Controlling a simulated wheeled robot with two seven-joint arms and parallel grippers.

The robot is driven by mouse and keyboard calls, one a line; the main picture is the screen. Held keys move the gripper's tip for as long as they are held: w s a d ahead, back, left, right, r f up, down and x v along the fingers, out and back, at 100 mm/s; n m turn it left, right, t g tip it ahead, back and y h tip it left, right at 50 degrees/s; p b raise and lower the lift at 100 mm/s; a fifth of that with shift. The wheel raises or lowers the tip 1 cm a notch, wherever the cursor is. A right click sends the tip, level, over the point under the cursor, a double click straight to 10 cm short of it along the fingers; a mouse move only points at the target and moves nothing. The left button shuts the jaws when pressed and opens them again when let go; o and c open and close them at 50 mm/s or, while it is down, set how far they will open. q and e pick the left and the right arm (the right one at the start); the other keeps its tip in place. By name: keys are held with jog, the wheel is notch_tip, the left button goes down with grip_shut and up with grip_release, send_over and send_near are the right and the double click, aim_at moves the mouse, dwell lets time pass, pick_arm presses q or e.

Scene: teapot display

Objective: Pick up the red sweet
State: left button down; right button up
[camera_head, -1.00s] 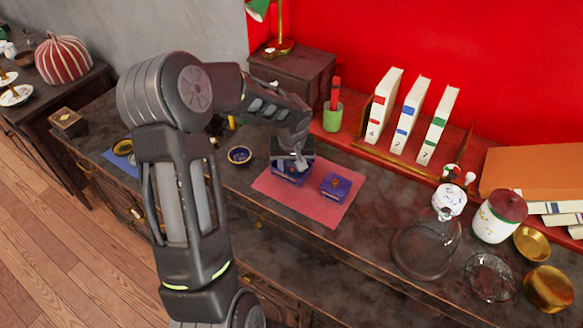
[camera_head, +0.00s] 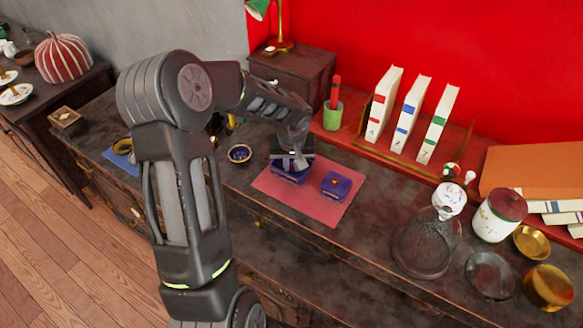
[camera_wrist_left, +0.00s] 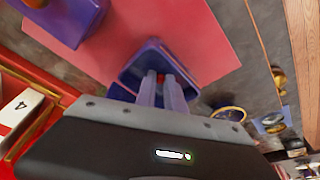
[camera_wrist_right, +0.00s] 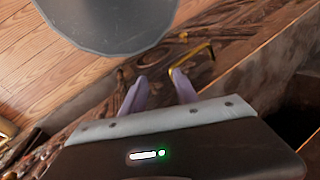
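The red sweet (camera_wrist_left: 160,78) shows as a small bit of red between my left fingertips in the left wrist view. My left gripper (camera_wrist_left: 161,84) reaches down into an open blue-violet box (camera_wrist_left: 130,79); its fingers are close together, apparently shut on the sweet, which they mostly hide. In the head view the left gripper (camera_head: 298,166) is over this box (camera_head: 287,176), and the sweet cannot be made out. A second, closed blue-violet box (camera_head: 335,186) stands to its right. My right gripper (camera_wrist_right: 157,88) is open and empty, away from the boxes.
Both boxes stand on a pink mat (camera_head: 308,208) on the dark cabinet. A small blue bowl (camera_head: 239,154) is left of the mat. A green cup (camera_head: 333,117) and books (camera_head: 409,115) stand behind. A glass vessel (camera_head: 425,250) and brass bowls (camera_head: 548,288) are at the right.

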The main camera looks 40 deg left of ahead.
aim_at(292, 168)
pick_arm(q)
jog(key=shift+r, duration=0.1)
dwell(0.7)
notch_tip(292, 168, up, 18)
jog(key=b, duration=0.2)
jog(key=shift+b, duration=0.3)
dwell(0.7)
